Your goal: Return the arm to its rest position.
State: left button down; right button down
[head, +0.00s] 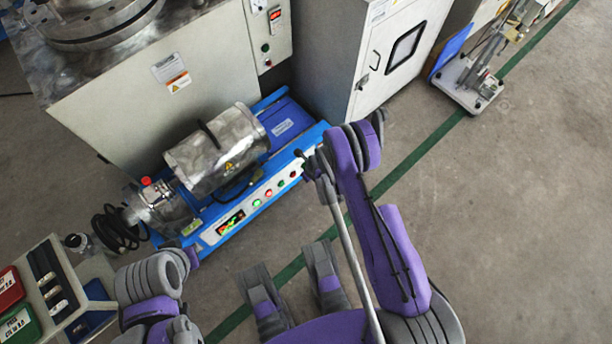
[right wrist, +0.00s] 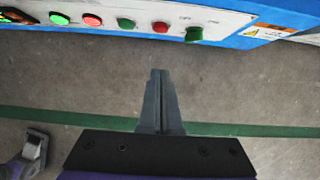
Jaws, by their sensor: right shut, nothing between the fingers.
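My right arm (head: 385,235), purple and grey, reaches up from the bottom of the head view to the front right of the blue machine. My right gripper (right wrist: 160,73) shows in the right wrist view with its two grey fingers together and nothing between them.
The blue machine (head: 208,236) carries a metal cylinder (head: 218,152) and a panel of coloured buttons (right wrist: 125,23). A white cabinet (head: 345,75) stands behind it. The floor (head: 530,220) at right is clear.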

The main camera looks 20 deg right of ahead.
dwell(0.7)
